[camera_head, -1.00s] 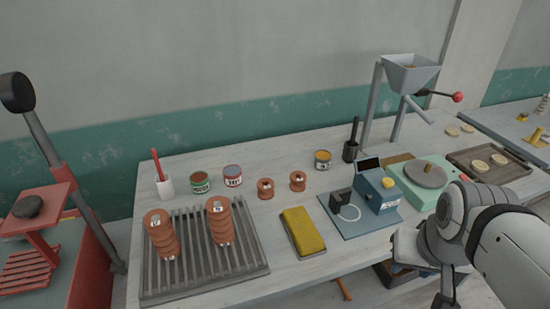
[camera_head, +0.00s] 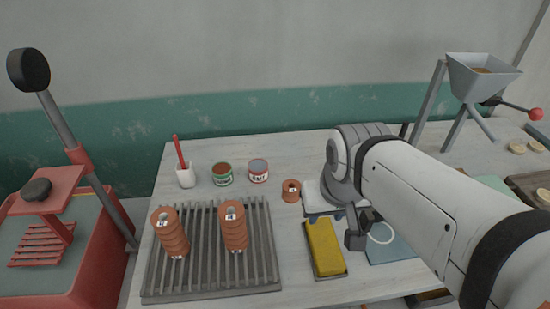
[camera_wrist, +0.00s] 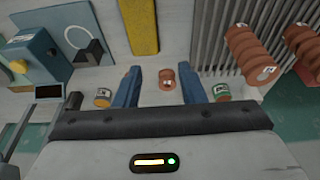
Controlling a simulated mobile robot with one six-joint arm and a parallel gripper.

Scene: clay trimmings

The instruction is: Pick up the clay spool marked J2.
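A small orange-brown clay spool (camera_head: 291,190) with a dark hole and a pale label stands on the bench; its mark is too small to read. In the wrist view a spool (camera_wrist: 167,80) shows between my gripper's two blue fingers, ahead of them. My gripper (camera_head: 325,217) is open and empty, above the bench near the yellow sponge. It also shows in the wrist view (camera_wrist: 158,85).
Two tall ridged clay pieces (camera_head: 171,232) (camera_head: 234,226) stand on a slatted rack (camera_head: 205,285). Two cans (camera_head: 222,178) (camera_head: 258,175) and a white cup (camera_head: 186,178) stand behind the rack. A blue device (camera_wrist: 30,55) is at the left in the wrist view.

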